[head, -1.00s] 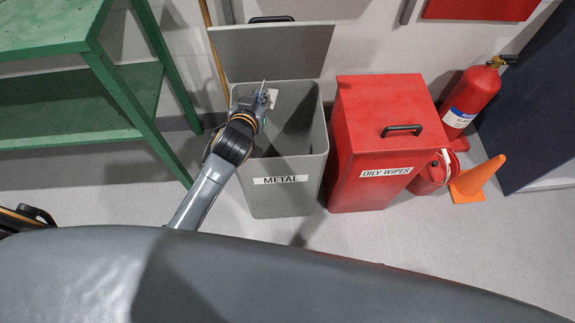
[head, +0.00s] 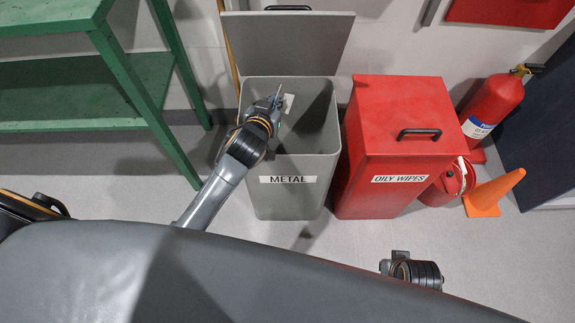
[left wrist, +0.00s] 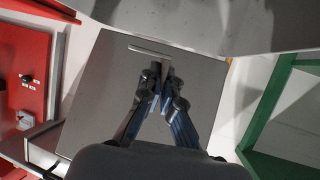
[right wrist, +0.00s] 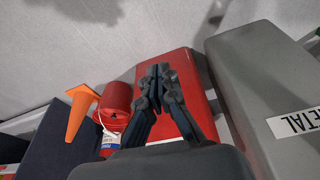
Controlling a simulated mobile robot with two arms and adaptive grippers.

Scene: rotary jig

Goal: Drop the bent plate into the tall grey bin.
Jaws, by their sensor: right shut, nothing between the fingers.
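The tall grey bin (head: 288,203), labelled METAL, stands open with its lid (head: 292,42) raised against the wall. My left gripper (head: 275,104) is over the left part of its opening. It is shut on the bent plate (head: 288,102), a small pale piece with a thin upright edge, partly hidden by the fingers. In the left wrist view the plate (left wrist: 150,50) shows as a grey angled strip at the fingertips (left wrist: 164,78). My right gripper (right wrist: 158,75) is shut and empty, over the red bin in the right wrist view.
A red OILY WIPES bin (head: 398,130) stands closed just right of the grey bin. A fire extinguisher (head: 492,105), a red bucket (head: 445,185) and an orange cone (head: 492,193) are farther right. A green shelf (head: 90,90) stands at left.

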